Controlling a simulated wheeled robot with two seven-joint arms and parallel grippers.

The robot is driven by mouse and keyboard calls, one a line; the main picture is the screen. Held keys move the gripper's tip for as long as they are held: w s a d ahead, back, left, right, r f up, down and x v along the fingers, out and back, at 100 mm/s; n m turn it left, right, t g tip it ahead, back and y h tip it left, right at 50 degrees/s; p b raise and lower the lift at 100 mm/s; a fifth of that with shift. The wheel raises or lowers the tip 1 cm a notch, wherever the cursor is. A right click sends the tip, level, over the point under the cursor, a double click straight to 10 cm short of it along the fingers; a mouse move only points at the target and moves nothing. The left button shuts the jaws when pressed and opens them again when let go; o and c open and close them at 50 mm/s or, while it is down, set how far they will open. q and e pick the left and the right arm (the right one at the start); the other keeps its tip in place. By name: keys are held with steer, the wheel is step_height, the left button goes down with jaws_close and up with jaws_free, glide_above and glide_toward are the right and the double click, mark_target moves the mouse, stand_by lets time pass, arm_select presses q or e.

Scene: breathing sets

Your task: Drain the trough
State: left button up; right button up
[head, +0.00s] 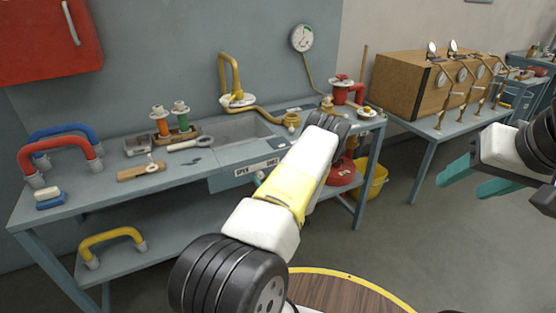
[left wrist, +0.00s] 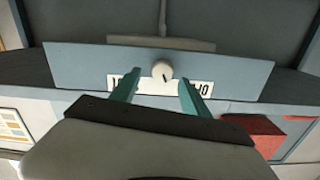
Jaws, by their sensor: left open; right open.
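The trough (head: 232,130) is a grey rectangular basin sunk into the blue-grey bench. Its front panel (head: 225,183) carries a white label (head: 250,169) reading OPEN at left and SHUT at right. In the left wrist view, a pale round knob (left wrist: 162,70) with a small dark mark stands on this panel, against the upside-down label (left wrist: 203,88). My left gripper (left wrist: 160,81) is open, its teal fingers on either side of the knob; I cannot tell whether they touch it. In the head view my arm mostly hides that hand. My right gripper (head: 457,184) is open and empty at the far right.
A yellow pipe (head: 229,72) rises behind the trough. Tools, red and blue hoses (head: 55,145) and a capped-cylinder stand (head: 172,130) occupy the bench's left. A yellow bucket (head: 374,180) stands at its right end. A round wooden table (head: 340,293) is at the front.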

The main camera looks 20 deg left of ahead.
arm_select(q)
steer(key=shift+a+f, duration=0.25)
steer(key=shift+f, duration=0.1)
steer(key=x, duration=0.7)
steer(key=shift+a, duration=0.25)
steer(key=shift+w+r, duration=0.15)
jaws_close()
